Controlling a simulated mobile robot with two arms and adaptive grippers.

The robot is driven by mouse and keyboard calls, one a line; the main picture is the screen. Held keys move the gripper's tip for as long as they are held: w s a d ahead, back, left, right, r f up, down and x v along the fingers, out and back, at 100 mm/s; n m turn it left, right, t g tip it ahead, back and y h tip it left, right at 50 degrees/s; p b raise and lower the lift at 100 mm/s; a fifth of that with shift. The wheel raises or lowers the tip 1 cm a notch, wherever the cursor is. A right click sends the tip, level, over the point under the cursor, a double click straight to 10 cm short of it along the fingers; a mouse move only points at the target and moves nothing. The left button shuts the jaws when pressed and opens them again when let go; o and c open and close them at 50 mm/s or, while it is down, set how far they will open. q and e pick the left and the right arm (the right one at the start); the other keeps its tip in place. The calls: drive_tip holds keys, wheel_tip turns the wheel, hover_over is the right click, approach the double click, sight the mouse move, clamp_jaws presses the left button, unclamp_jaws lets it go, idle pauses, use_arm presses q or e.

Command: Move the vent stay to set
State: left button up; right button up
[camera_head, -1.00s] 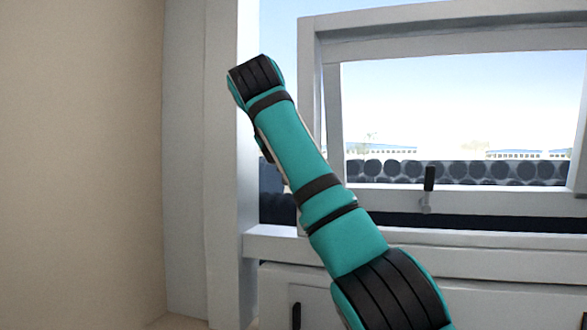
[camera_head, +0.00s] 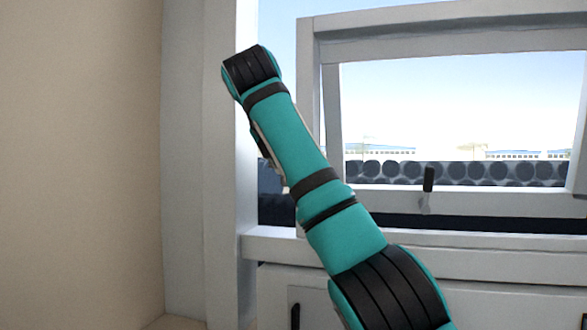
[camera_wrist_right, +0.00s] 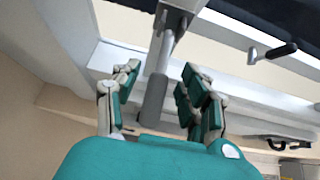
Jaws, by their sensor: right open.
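In the right wrist view, a grey bar that looks like the vent stay (camera_wrist_right: 154,101) runs between the fingers of my right gripper (camera_wrist_right: 160,72). Its upper end meets a grey bracket by the window frame. The gripper is open, with a teal-and-white finger on each side of the bar and a visible gap on both sides. In the head view, my right arm crosses the window's left side, and I cannot make out the gripper or the stay. The tilted window sash (camera_head: 333,115) stands in the white frame. My left gripper is not in view.
A dark-gripped window handle (camera_head: 428,180) is on the sash's lower rail; it also shows in the right wrist view (camera_wrist_right: 275,50). The sill (camera_head: 480,240) spans below the window, above a white cabinet with a dark pull (camera_head: 295,316). A beige wall (camera_head: 80,160) is at left.

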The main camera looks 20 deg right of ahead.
drive_tip(key=v, duration=1)
drive_tip(key=shift+s+a, duration=0.2)
drive_tip(key=shift+r, duration=0.15)
